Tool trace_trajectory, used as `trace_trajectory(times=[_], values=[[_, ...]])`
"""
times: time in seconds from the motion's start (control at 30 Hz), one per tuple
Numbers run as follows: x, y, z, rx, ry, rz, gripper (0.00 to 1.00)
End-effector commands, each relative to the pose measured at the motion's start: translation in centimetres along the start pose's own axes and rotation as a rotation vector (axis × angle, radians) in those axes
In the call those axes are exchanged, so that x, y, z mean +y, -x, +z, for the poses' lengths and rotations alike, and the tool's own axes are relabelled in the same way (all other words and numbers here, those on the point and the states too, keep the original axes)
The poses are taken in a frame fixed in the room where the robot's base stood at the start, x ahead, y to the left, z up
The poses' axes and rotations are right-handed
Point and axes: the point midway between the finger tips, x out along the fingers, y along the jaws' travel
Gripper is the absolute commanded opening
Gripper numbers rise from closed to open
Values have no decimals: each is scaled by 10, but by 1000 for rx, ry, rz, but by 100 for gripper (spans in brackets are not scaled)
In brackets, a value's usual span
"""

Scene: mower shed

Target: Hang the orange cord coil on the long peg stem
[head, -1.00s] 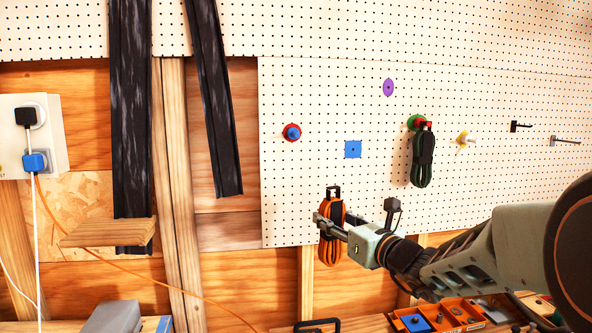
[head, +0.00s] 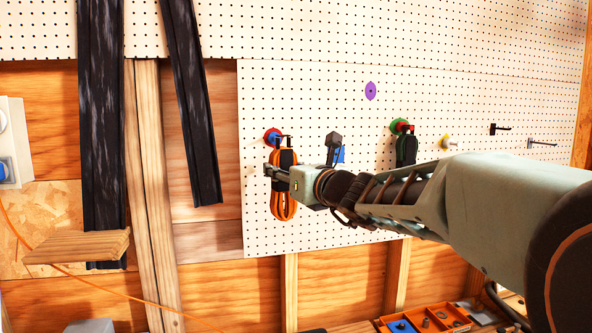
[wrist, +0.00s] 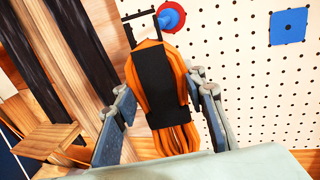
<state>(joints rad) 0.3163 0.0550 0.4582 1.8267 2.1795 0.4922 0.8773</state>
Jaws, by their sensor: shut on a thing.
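The orange cord coil (head: 283,204) hangs upright in my gripper (head: 280,176), with a black wrap around its middle. The wrist view shows the coil (wrist: 181,136) between the two fingers of my gripper (wrist: 165,98), which is shut on it. A black square hanging loop (wrist: 141,24) tops the coil. A peg with a red disc and blue stem (wrist: 170,17) is close to the right of the loop in the wrist view. In the head view the same peg (head: 271,136) shows just above the coil's top. I cannot tell whether loop and stem touch.
A purple disc (head: 371,91), yellow peg (head: 447,142) and black hook (head: 499,128) are on the pegboard (head: 320,85). A wooden ledge (head: 80,247) juts out at left.

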Motion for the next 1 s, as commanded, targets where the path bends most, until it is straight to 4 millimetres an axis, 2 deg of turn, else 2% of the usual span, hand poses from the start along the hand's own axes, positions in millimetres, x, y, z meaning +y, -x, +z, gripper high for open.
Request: trace_trajectory(times=[1.0], values=[[-15,-59,-3,-2,-1,2,4]])
